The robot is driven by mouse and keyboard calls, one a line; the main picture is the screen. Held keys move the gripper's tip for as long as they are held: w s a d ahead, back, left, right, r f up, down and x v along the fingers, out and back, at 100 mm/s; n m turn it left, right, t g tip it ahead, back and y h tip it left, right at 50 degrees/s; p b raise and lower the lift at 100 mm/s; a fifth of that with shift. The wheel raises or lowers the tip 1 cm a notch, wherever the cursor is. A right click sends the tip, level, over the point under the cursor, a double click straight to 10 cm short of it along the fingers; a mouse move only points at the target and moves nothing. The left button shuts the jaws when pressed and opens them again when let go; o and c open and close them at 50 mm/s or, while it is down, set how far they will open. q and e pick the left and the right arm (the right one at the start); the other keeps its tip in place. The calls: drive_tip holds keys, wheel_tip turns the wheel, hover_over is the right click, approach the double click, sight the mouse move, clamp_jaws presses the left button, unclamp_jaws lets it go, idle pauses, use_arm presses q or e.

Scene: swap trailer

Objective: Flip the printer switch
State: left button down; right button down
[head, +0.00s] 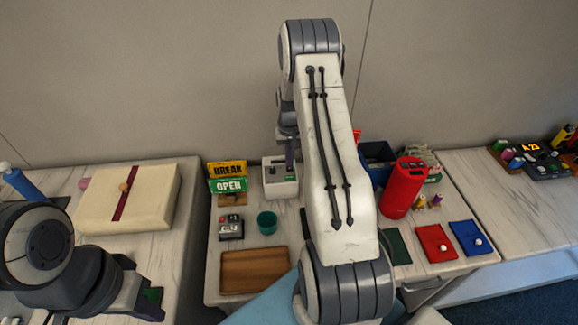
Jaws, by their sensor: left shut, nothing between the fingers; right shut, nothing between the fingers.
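A small white box-shaped device (281,185), which looks like the printer, stands at the back of the middle table. It has dark details on its front and top; which of them is the switch is too small to tell. My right gripper (290,165) is shut and empty, pointing down at the top of this device. Whether its tips touch it I cannot tell. It hides part of the device's top. My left gripper (150,302) is shut and empty at the lower left, far from the device.
BREAK and OPEN signs (227,177), a button box (231,228) and a teal cup (267,222) stand near the device. A wooden tray (254,272) lies in front. A red cylinder (403,188) stands right of my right arm. A cream box (150,205) is on the left table.

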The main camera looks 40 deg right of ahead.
sight(290, 169)
drive_tip(key=shift+f+b, duration=0.5)
drive_tip(key=shift+f, duration=0.4)
drive_tip(key=shift+r, duration=0.15)
drive_tip(key=shift+r+p, duration=2.6)
drive_tip(key=shift+r, duration=0.85)
